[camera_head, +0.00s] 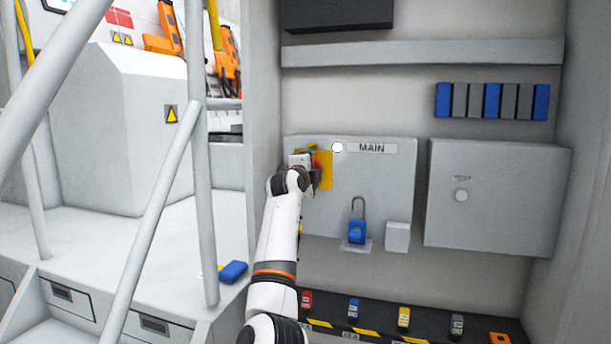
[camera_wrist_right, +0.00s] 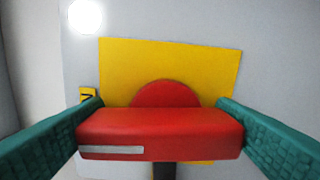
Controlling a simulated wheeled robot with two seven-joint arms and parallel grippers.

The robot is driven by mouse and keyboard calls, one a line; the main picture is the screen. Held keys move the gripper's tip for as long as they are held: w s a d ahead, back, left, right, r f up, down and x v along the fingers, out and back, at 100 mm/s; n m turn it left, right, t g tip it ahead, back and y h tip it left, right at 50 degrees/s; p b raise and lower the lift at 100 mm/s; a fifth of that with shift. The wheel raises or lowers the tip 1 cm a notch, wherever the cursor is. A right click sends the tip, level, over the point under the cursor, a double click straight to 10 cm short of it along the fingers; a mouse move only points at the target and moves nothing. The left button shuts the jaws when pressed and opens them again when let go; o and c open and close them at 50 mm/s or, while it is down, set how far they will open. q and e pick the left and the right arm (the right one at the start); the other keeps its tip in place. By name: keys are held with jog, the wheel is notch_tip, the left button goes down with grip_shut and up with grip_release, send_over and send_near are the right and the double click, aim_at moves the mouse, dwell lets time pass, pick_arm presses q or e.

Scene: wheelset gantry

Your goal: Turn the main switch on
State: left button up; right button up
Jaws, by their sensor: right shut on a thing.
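The main switch has a red handle (camera_wrist_right: 160,133) on a yellow plate (camera_wrist_right: 170,60), seen close up in the right wrist view. A red round hub (camera_wrist_right: 166,94) shows behind the handle. My right gripper (camera_wrist_right: 160,135) has its green fingers on both ends of the red handle, shut on it. In the head view the yellow plate (camera_head: 326,170) sits on the grey panel (camera_head: 385,195) labelled MAIN, and my right gripper (camera_head: 312,170) is at it, hiding most of the handle. A round white lamp (camera_head: 337,147) is beside the label. My left gripper is not in view.
A closed grey box (camera_head: 497,200) is to the right. Several coloured tags lie on the dark shelf (camera_head: 380,325) below. Railings (camera_head: 160,200) stand at the left.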

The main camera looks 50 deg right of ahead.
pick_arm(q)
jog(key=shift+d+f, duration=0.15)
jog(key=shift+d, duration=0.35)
pick_arm(e)
jog(key=shift+r+m, duration=0.25)
jog(key=shift+m, duration=0.45)
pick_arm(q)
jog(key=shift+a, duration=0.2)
pick_arm(e)
jog(key=o, duration=1.3)
jog(key=shift+d+f, duration=0.1)
jog(key=shift+o, duration=0.2)
jog(key=shift+w+f, duration=0.1)
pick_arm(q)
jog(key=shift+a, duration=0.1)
